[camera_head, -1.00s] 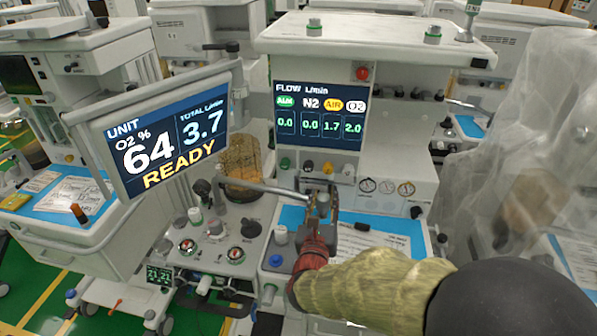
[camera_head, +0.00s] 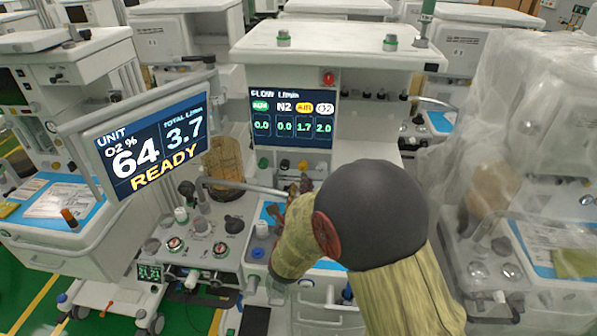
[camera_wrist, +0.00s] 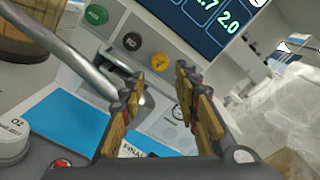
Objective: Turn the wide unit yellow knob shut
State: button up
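The yellow knob (camera_wrist: 159,61) sits on the front panel in the wrist view, between a black knob (camera_wrist: 131,41) and a grey one at its lower right. In the head view the yellow knob (camera_head: 302,165) is small, under the flow screen (camera_head: 291,118), which reads AIR 1.7. My gripper (camera_wrist: 160,82) is open, its two tan fingers apart with nothing between them. In the wrist picture the yellow knob appears just beyond the gap between the fingertips. In the head view my gripper (camera_head: 301,187) is just below the knob row, partly hidden by my arm.
A green knob (camera_wrist: 96,15) is at the left of the row. A grey curved rail (camera_wrist: 82,62) runs left of my gripper. The blue work surface (camera_wrist: 62,120) lies below. The tilted UNIT monitor (camera_head: 150,140) stands left; a plastic-draped cart (camera_head: 510,150) stands right.

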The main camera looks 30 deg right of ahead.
aim_at(302, 168)
jog(key=b+x, duration=0.1)
jog(key=x, duration=0.7)
jog(key=shift+w+d+b, duration=0.25)
jog(key=shift+b, duration=0.1)
jog(key=shift+c, duration=0.2)
jog(key=c, duration=0.7)
grip_shut()
